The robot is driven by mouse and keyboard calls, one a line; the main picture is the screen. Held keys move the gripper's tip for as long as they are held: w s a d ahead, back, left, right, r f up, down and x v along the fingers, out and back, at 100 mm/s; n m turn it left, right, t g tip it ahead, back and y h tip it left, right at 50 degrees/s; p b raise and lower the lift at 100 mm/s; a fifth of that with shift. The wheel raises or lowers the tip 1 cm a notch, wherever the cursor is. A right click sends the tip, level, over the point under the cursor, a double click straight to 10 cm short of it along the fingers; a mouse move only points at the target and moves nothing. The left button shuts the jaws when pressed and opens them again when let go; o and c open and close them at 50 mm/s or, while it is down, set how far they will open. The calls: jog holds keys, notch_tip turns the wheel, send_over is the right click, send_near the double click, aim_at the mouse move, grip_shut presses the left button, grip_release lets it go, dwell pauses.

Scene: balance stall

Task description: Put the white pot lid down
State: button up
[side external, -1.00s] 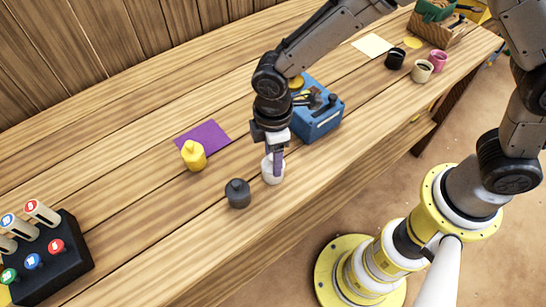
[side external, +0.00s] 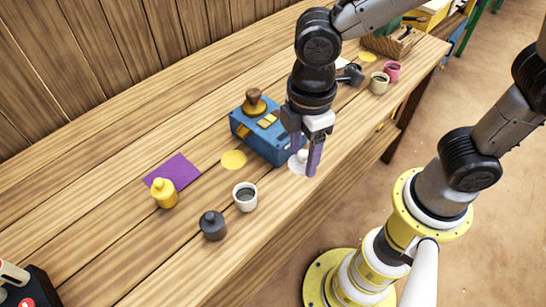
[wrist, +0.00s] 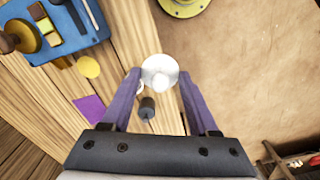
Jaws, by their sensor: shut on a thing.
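The white pot lid (side external: 298,161) is a round disc with a knob, between the fingers of my gripper (side external: 304,170). In the wrist view the lid (wrist: 158,68) sits between the two purple fingertips (wrist: 160,84), which are shut on it. It looks raised above the table, near the front edge; its exact height is hard to tell. The white pot (side external: 245,198) stands uncovered on the table, left of my gripper, with a dark inside. In the wrist view the lid hides most of it.
A blue box (side external: 262,140) with weights stands just behind my gripper. A yellow disc (side external: 233,160), purple sheet (side external: 172,172), yellow pot (side external: 164,193) and dark pot (side external: 213,226) lie to the left. Cups (side external: 379,83) stand to the right.

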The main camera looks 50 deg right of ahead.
jog(key=shift+s+d+r, duration=0.4)
jog(key=shift+s+d, duration=0.15)
jog(key=shift+s, duration=0.15)
jog(key=shift+w+a+r, duration=0.1)
jog(key=shift+r, duration=0.05)
jog(key=w+a+f, duration=0.2)
jog(key=w, duration=0.2)
send_over(219, 189)
jog(key=f, duration=1.1)
jog(key=shift+s+d+f, duration=0.25)
jog(key=shift+s, duration=0.1)
jog(key=shift+w+a+f, duration=0.25)
jog(key=shift+w+f, duration=0.15)
jog(key=shift+f, duration=1.75)
jog(key=shift+f, duration=0.1)
